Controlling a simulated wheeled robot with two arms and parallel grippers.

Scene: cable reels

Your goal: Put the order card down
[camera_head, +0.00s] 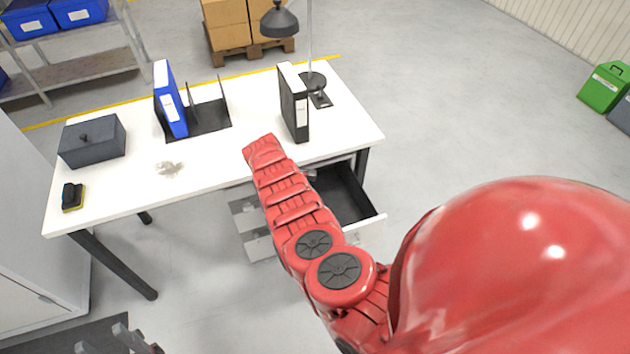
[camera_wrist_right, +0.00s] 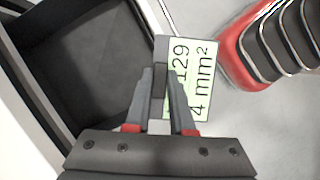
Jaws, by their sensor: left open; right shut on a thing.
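In the head view the drawer (camera_head: 345,194) juts from under the white desk (camera_head: 215,165); my red arm hides the right gripper and card. My left gripper (camera_head: 103,340) is open and empty at the bottom left edge, low beside the desk.
On the desk are a grey lidded box (camera_head: 92,142), a blue binder (camera_head: 170,100) in a black rack, a black binder (camera_head: 294,104), a lamp (camera_head: 280,22), a brush (camera_head: 72,196) and a crumpled scrap (camera_head: 168,168). The desk's middle has free room.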

